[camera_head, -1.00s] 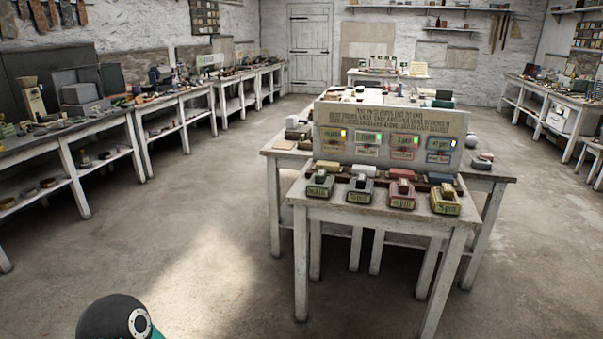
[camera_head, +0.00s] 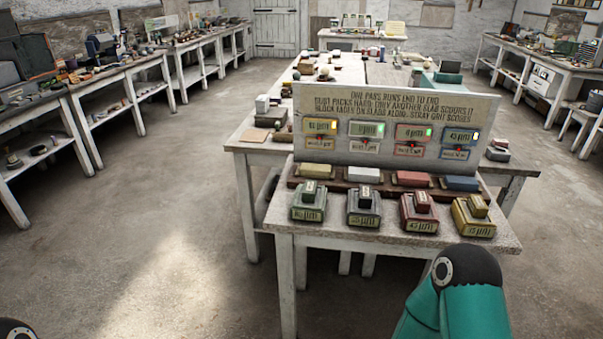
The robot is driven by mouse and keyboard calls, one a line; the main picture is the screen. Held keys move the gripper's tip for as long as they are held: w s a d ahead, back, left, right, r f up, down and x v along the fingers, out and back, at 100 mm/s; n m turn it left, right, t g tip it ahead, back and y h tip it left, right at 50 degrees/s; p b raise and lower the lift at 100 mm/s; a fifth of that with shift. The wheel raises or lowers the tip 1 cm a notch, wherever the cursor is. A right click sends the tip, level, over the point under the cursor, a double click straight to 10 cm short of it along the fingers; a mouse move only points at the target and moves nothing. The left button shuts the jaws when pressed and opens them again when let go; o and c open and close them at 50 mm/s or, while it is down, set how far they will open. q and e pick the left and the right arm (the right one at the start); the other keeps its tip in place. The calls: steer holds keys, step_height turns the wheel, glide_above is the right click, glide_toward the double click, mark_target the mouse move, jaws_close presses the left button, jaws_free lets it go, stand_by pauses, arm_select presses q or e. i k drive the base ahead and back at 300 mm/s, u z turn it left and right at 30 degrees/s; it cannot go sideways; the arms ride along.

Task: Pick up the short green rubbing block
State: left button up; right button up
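A green block (camera_head: 309,214) with a small raised top and a pale label sits at the left end of a row on the near small table (camera_head: 290,228). Beside it stand a dark grey block (camera_head: 363,218), a red block (camera_head: 419,226) and a yellow block (camera_head: 473,229). The green block stands upright and apart from its neighbour. A teal link of my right arm shows at the bottom right, in front of the table's near right corner. Neither gripper is in view.
Behind the row, a dark rack holds yellow-green (camera_head: 316,171), white (camera_head: 363,175), red (camera_head: 412,179) and blue (camera_head: 460,184) pieces. A lettered board (camera_head: 395,125) with small lights stands behind it. A larger cluttered table adjoins. Open floor (camera_head: 150,230) lies to the left.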

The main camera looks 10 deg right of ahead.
mark_target(310, 190)
steer(key=z, duration=0.4)
steer(key=i, duration=1.05)
steer(key=z, duration=0.65)
steer(key=k, duration=0.75)
steer(key=z, duration=0.2)
steer(key=i, duration=0.8)
steer(key=u, duration=0.1)
